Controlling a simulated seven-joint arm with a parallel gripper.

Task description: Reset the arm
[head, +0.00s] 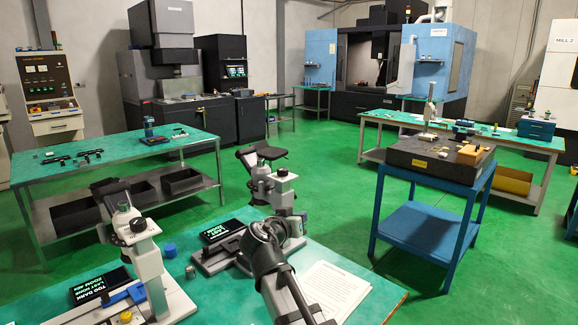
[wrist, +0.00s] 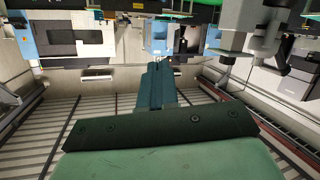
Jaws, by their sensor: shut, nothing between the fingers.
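My gripper (wrist: 156,72) shows in the wrist view as narrow blue-teal fingers, closed together with nothing between them. They extend from a dark bar and a green body at the bottom of that view. The wrist view looks upside down, with machines along its top and the ceiling lower down.
Near my arm on the bench are two microscope-like stands (head: 147,262) (head: 270,188), a blue block (head: 169,250), small dark displays (head: 222,231) and a white printed sheet (head: 333,288). A blue cart with a dark slab (head: 410,150) stands right. Green floor between is clear.

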